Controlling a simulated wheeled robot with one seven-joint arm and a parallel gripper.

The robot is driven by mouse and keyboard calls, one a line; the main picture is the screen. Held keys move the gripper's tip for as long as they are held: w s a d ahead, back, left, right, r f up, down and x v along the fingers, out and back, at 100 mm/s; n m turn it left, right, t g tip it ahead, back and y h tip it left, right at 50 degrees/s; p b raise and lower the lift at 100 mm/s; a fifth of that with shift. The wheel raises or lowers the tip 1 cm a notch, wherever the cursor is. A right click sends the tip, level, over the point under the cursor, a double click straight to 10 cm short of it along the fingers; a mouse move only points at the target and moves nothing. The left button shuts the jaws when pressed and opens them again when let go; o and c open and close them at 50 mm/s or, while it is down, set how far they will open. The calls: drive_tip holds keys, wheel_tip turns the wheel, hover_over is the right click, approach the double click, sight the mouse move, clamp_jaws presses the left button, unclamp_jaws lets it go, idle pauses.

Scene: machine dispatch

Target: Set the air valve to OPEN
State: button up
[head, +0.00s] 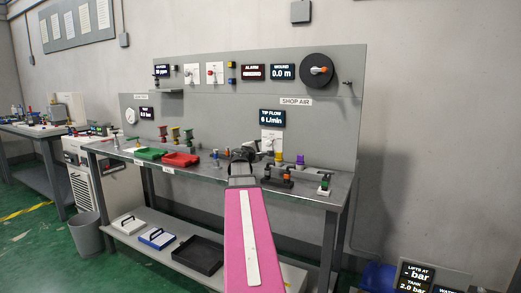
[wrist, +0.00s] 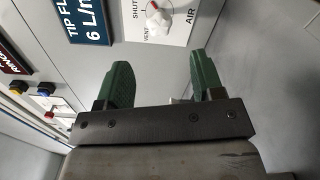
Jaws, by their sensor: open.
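The air valve (wrist: 158,20) is a white knob with a red mark on a white plate. In the wrist view it is at the top, cut by the frame edge, with the words SHUT, VENT and AIR beside it. Its OPEN label is not visible and I cannot tell its setting.
The TIP FLOW display (head: 272,118) reads 6 L/min. A purple-topped part (head: 300,159) stands right of the valve. A black reel (head: 316,70) is mounted higher on the panel.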

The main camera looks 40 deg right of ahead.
sight(268, 144)
drive_tip(key=n, duration=0.3)
drive_tip(key=shift+s+a, duration=0.1)
drive_tip(key=shift+a, duration=0.15)
drive_tip(key=shift+d+n, duration=0.1)
drive_tip(key=shift+n, duration=0.2)
drive_tip(key=x, duration=1)
drive_tip(key=shift+w+d, duration=0.2)
drive_tip(key=shift+c, duration=0.2)
drive_tip(key=c, duration=0.9)
